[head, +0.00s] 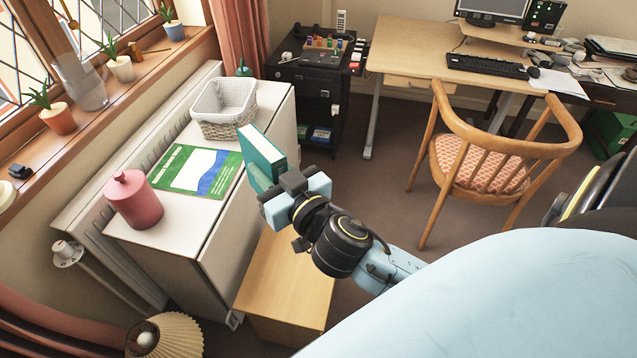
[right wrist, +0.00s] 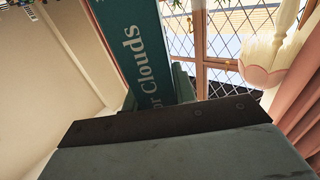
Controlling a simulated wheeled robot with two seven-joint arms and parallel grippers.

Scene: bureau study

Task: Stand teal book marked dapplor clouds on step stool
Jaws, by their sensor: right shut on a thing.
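The teal book (head: 263,153) is in my right gripper (head: 272,183), held up in the air beside the white cabinet's right edge. In the right wrist view the book's teal face or spine (right wrist: 140,50) shows the pale letters "or Clouds"; the rest of the title is out of sight. The right gripper is shut on the book's lower end. A light wooden box-like piece (head: 280,290), which looks like the step stool, stands on the floor below my right gripper. My right forearm hides part of it. My left gripper is not in view.
The white cabinet top (head: 200,212) carries a white basket (head: 223,105), a green and blue booklet (head: 197,170) and a pink jar (head: 134,200). A wooden chair (head: 490,165) stands to the right. A dark cart (head: 313,85) stands behind. Carpet is open between them.

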